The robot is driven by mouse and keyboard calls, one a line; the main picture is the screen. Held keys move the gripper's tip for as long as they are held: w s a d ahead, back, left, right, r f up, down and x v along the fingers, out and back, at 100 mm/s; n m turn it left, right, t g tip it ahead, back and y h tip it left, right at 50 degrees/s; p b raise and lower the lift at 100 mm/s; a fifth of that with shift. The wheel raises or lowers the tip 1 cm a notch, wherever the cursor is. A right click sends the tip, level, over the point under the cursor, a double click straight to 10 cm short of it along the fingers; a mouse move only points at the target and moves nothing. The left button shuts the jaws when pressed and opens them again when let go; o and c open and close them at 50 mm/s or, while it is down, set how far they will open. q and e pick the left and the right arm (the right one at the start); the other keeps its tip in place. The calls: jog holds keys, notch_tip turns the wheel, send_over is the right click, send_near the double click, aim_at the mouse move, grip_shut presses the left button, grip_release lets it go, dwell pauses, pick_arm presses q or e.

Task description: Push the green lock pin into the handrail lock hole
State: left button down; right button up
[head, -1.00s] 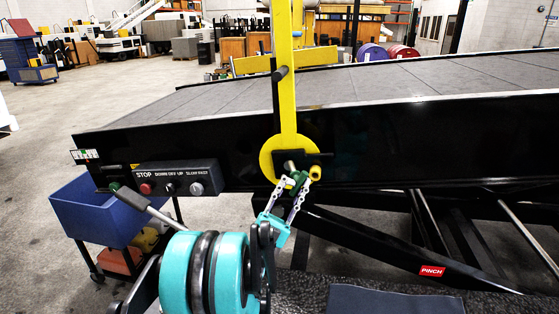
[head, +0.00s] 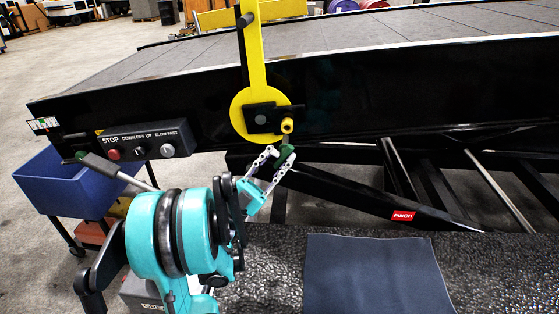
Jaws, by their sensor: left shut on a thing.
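The green lock pin (head: 286,152) is between the fingertips of my left gripper (head: 277,162), which is shut on it. The gripper partly hides the pin. The yellow handrail (head: 252,55) stands upright and ends in a round yellow plate (head: 244,113) on the black side of the belt loader. A black bracket (head: 262,107) with a grey round end sits on this plate. A yellow ring (head: 287,126) with a dark centre, seemingly the lock hole, is at the bracket's right. The pin is just below the ring and looks apart from it. My right gripper is not in view.
A control box (head: 141,143) with a red stop button is left of the plate. A grey lever with a dark green grip (head: 95,160) is below it. A blue bin (head: 62,185) stands at the left. A dark mat (head: 375,275) lies at the front right.

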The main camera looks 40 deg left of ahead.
pick_arm(q)
jog(key=shift+w+a, duration=0.7)
jog(key=shift+w, duration=0.3)
jog(key=shift+w+a, duration=0.7)
jog(key=shift+w, duration=0.3)
jog(key=shift+w+a, duration=0.1)
jog(key=shift+w, duration=0.1)
jog(key=shift+w+a, duration=0.2)
jog(key=shift+w, duration=0.05)
jog(key=shift+w+a+b, duration=0.15)
jog(key=shift+w+a, duration=0.45)
jog(key=shift+w, duration=0.25)
jog(key=shift+w+a+b, duration=0.15)
jog(key=shift+w+a, duration=0.45)
jog(key=shift+w, duration=0.25)
jog(key=c, duration=1.1)
grip_release()
jog(key=shift+w, duration=0.1)
jog(key=v, duration=1.2)
